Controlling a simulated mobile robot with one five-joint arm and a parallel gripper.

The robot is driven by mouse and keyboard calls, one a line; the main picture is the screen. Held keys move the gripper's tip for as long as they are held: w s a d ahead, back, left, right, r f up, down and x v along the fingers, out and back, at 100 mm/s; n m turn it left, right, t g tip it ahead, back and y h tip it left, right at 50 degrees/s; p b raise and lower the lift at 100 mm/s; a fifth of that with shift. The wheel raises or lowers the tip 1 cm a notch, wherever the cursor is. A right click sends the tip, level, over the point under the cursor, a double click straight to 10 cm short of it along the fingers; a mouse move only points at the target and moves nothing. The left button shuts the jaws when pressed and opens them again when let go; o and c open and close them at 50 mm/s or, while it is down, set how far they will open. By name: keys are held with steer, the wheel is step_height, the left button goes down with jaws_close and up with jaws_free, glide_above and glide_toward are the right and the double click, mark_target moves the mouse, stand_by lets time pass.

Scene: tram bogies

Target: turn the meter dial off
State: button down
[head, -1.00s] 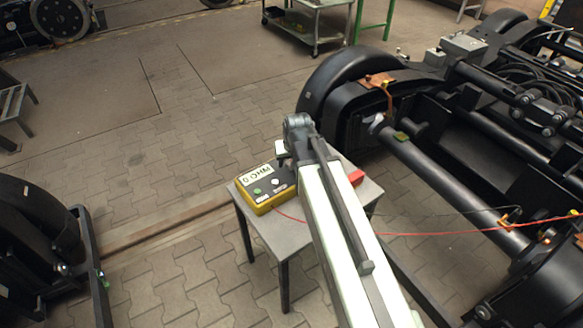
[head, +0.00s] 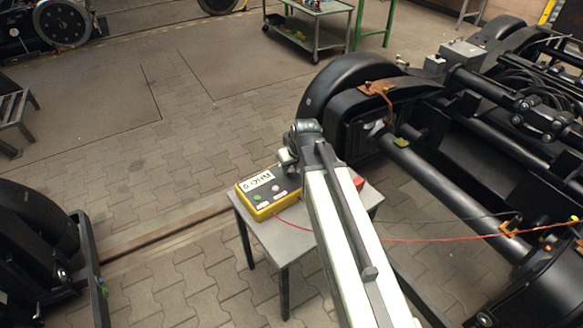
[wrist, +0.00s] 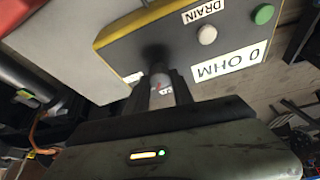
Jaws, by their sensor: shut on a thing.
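The meter (head: 254,207) is a yellow box with a dark top. It sits on a small grey table (head: 300,244) and bears a white "0 OHM" label, a green button and a pale button. In the wrist view the meter (wrist: 118,38) shows upside down, with a "DRAIN" label beside the pale button. My gripper (wrist: 163,88) is shut on the meter dial (wrist: 160,82), a small grey knob with a red mark between the fingers. In the head view my gripper (head: 287,158) is at the meter's far right corner, and the dial is hidden there.
A red block (head: 359,183) lies on the table beside my arm. A red cable (head: 440,239) runs right to the large black bogie (head: 430,175). Another black bogie part (head: 35,240) stands at left. A trolley (head: 310,25) is at the back. The paved floor between is open.

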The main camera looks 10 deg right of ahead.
steer(key=n+y, duration=0.1)
steer(key=n, duration=0.2)
steer(key=n+g+y, duration=0.1)
steer(key=n, duration=0.2)
steer(key=shift+w+d, duration=0.1)
steer(key=shift+d, duration=0.05)
steer(key=shift+n, duration=0.4)
steer(key=c, duration=1.1)
jaws_free()
steer(key=p+v, duration=0.7)
steer(key=shift+d+r, duration=0.2)
steer(key=shift+r, duration=0.15)
